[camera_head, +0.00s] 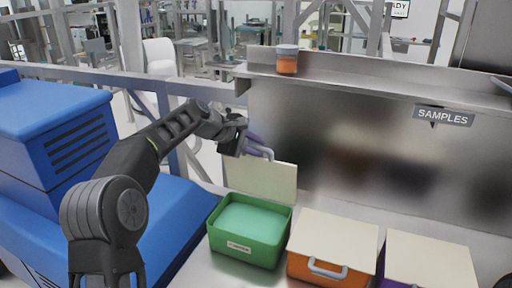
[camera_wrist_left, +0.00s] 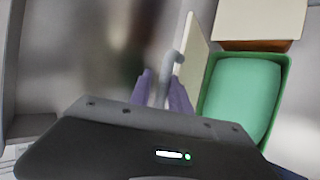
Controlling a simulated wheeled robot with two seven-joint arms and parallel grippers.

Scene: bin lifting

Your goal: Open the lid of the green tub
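The green tub (camera_head: 249,247) stands at the left end of the row on the steel counter, and it shows at the right in the left wrist view (camera_wrist_left: 267,128). Its cream lid (camera_head: 262,179) is swung up, standing nearly upright at the tub's back edge, so the pale green inside shows. The lid has a grey handle (camera_head: 268,152) near its top edge. My left gripper (camera_head: 257,146) is at this handle. In the left wrist view its purple fingers (camera_wrist_left: 163,80) stand apart on either side of the handle, with a gap visible. My right gripper is not in view.
An orange tub (camera_head: 312,268) with a closed cream lid stands right of the green one, then a purple tub (camera_head: 394,284), also closed. A jar (camera_head: 287,60) sits on the steel shelf above. A steel back panel (camera_head: 300,130) rises close behind the raised lid.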

